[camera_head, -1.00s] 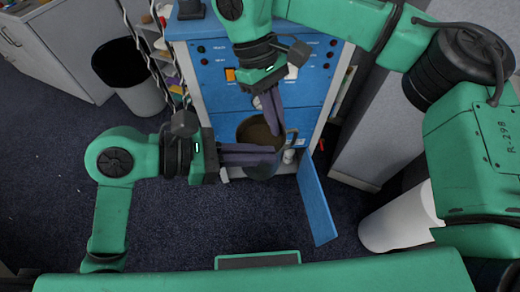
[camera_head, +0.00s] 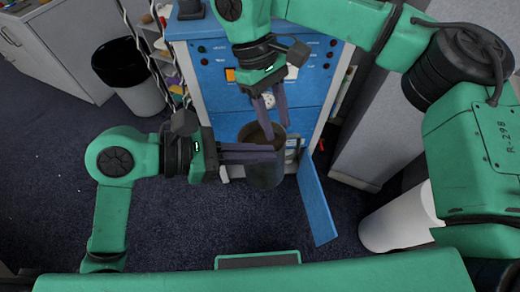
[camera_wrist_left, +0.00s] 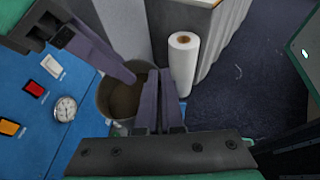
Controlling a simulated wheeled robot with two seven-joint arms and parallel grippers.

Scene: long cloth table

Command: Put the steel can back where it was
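The steel can (camera_head: 265,172) is upright in front of the blue cabinet (camera_head: 215,75), its dark open mouth facing up. My left gripper (camera_head: 277,153) reaches in from the left with its fingers close together at the can's rim; it appears shut on the can's wall. In the left wrist view the left fingers (camera_wrist_left: 160,100) overlap the right edge of the can (camera_wrist_left: 112,100). My right gripper (camera_head: 272,112) comes from above with its fingers spread, just over the far side of the can's mouth. What lies under the can is hidden.
A blue flap (camera_head: 318,200) stands out from the cabinet, right of the can. A white roll (camera_head: 398,222) stands on the floor at right. A black bin (camera_head: 128,70) is at left. Dark carpet (camera_head: 190,225) is clear in front.

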